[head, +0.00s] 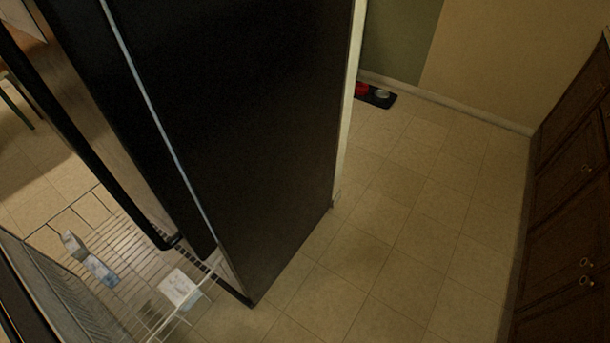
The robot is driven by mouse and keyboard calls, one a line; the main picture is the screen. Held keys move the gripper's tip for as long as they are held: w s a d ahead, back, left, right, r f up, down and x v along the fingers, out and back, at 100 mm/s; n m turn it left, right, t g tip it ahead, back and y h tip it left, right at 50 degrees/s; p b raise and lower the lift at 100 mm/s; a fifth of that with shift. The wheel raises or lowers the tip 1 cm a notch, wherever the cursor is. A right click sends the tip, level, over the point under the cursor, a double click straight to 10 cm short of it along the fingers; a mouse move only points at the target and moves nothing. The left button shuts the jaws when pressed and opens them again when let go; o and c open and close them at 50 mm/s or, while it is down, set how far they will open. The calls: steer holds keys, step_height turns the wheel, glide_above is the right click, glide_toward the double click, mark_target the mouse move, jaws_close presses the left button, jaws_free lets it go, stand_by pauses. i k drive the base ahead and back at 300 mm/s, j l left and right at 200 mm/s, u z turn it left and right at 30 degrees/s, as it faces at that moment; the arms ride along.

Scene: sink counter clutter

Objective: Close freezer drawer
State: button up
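The freezer drawer (60,290) is pulled out at the lower left, below the fridge. It shows as a wire basket with a dark front at the picture's left edge. A blue and white package (92,262) and a white box (180,289) lie in the basket. The black fridge (270,110) stands upright in the middle left, with its tall dark handle (100,165) on the door side. The drawer's lower part is cut off by the picture edge. My gripper is not in view.
Tiled floor (400,230) is clear to the right of the fridge. Dark wooden cabinets (570,210) with round knobs line the right edge. A dark mat with red and light bowls (376,94) lies by the far wall. Chair legs (18,100) show at the upper left.

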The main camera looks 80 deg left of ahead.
mark_target(46, 302)
steer(key=u, duration=1.25)
steer(key=k+j+u, duration=0.1)
steer(key=u, duration=1.2)
steer(key=j+u, duration=0.1)
steer(key=u, duration=0.5)
steer(key=j+u, duration=0.1)
steer(key=u, duration=1.8)
steer(key=i, duration=0.05)
